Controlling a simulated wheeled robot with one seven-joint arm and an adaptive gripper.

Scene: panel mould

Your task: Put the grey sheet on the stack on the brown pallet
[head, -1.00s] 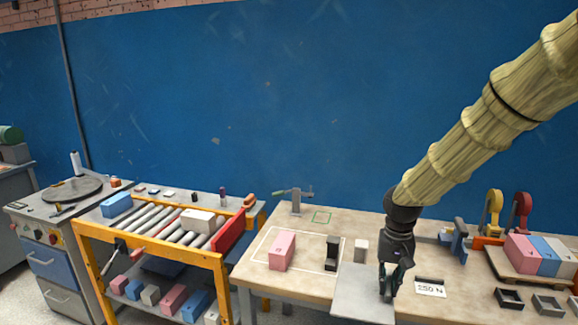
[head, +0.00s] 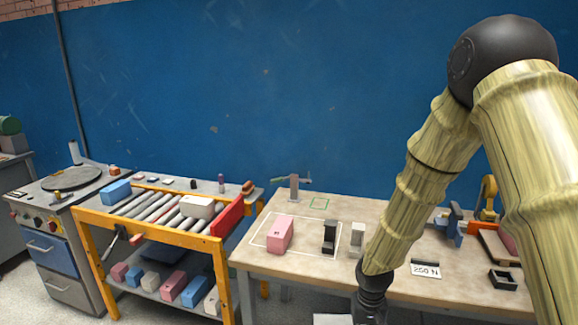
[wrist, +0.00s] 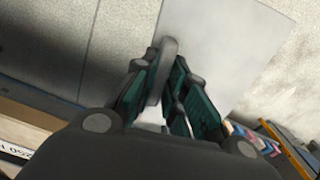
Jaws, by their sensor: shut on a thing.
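My gripper (wrist: 172,85) is shut on the grey sheet (wrist: 222,45), which reaches out beyond the fingers in the wrist view. A grey upright piece shows between the fingers. In the head view only a strip of the sheet (head: 332,319) shows at the bottom edge, in front of the table; the fingers are out of the picture. The brown pallet (head: 494,246) is at the right of the table, mostly hidden behind my arm. Only a small pink part (head: 508,241) of what stands on it shows.
On the table (head: 300,262) stand a pink block (head: 279,233), a black holder (head: 330,237) and a light grey block (head: 356,240). A label card (head: 425,269) and a black frame (head: 502,279) lie to the right. An orange roller rack (head: 160,228) stands left.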

